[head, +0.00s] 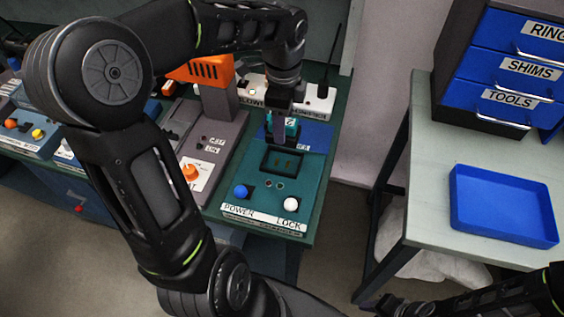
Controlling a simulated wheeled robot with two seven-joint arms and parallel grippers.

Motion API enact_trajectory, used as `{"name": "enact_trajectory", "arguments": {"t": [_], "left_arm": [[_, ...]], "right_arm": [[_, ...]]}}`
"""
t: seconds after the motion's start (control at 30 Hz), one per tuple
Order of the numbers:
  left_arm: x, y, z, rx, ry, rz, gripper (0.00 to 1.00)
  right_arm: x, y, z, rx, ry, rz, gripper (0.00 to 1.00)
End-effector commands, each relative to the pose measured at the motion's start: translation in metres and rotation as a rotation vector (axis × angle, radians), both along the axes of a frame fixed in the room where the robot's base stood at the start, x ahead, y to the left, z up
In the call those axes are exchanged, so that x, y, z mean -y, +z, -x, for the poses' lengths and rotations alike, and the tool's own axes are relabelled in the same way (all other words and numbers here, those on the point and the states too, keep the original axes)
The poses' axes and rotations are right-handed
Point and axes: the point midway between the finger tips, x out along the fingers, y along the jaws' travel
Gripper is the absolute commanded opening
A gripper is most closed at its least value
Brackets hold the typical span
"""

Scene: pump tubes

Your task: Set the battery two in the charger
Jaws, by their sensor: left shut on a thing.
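The charger (252,197) is a green box with a dark rectangular recess (283,162) in its top, a blue knob, a white knob and POWER and LOCK labels. The gripper covers much of the battery. I cannot tell how high the battery is above the charger. My right gripper (385,306) is at the bottom edge, low and far from the charger, and its jaws are unclear.
A grey device with an orange part (205,72) stands left of the charger. A white labelled strip (313,102) is behind it. At right, a table holds an empty blue tray (503,205) and a blue drawer cabinet (508,75). A gap separates the bench and table.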

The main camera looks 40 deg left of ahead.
Motion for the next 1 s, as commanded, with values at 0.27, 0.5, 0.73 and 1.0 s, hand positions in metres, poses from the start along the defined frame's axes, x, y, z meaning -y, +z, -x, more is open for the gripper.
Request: {"name": "enact_trajectory", "arguments": {"t": [0.27, 0.5, 0.73, 1.0], "left_arm": [[-0.002, 0.0, 0.002, 0.002, -0.031, -0.002, 0.0], [-0.002, -0.012, 0.002, -0.003, -0.03, -0.001, 0.0], [-0.001, -0.052, 0.003, -0.002, -0.03, 0.001, 0.0], [-0.002, -0.063, 0.002, 0.001, -0.03, -0.003, 0.0]], "right_arm": [[0.0, 0.0, 0.0, 0.0, 0.0, 0.0, 0.36], [0.0, 0.002, 0.0, 0.0, 0.0, 0.0, 0.36], [0.0, 0.005, 0.001, -0.001, -0.001, 0.001, 0.36], [0.0, 0.005, 0.001, -0.002, -0.001, 0.002, 0.36]]}}
